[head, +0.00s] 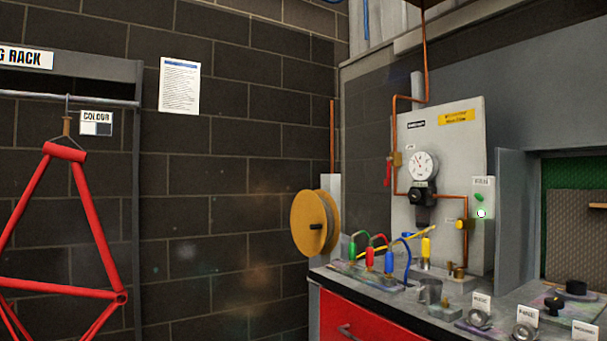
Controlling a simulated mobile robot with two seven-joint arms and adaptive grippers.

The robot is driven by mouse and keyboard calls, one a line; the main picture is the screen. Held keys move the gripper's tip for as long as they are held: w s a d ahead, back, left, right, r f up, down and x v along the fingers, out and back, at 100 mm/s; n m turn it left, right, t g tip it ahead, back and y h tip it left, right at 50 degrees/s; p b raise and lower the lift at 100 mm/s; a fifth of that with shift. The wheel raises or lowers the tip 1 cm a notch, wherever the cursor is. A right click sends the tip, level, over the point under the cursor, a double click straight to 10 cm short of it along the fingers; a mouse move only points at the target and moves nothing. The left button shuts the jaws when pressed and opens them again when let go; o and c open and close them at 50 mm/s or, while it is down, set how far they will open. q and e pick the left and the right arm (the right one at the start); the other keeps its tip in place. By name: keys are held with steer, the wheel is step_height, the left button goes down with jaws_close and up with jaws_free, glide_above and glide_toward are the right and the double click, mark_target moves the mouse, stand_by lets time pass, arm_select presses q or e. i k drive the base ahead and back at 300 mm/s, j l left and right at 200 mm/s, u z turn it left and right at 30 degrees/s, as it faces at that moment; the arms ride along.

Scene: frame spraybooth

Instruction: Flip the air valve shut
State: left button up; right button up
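A grey panel (482,130) on the right carries copper pipe, a round white gauge (422,166) and a black regulator (421,195). At the panel's left edge, a brass valve (397,158) sits on the vertical pipe. Its red lever (387,174) hangs downward, roughly along the pipe. A second brass fitting with a yellow part (463,224) sits on the lower right pipe. The labels are too small to read, so I cannot tell for certain which one is the air valve. Neither of my grippers is in view.
A bench with a red drawer (368,322) stands below the panel. It holds green, red and blue connectors (371,258), a metal cup (430,291) and several labelled pots. A yellow reel (314,222) is left of it. A red bike frame (64,290) hangs at far left.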

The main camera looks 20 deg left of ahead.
mark_target(386, 182)
steer(key=u, duration=0.25)
steer(key=i+j+z, duration=0.2)
steer(key=j, duration=0.7)
steer(key=i+j+z, duration=0.2)
steer(key=i+j, duration=0.15)
steer(key=j, duration=0.65)
steer(key=i+j+z, duration=0.15)
steer(key=j, duration=0.85)
steer(key=i+j+z, duration=0.2)
steer(key=j, duration=0.8)
steer(key=j+z, duration=0.2)
steer(key=j, duration=0.8)
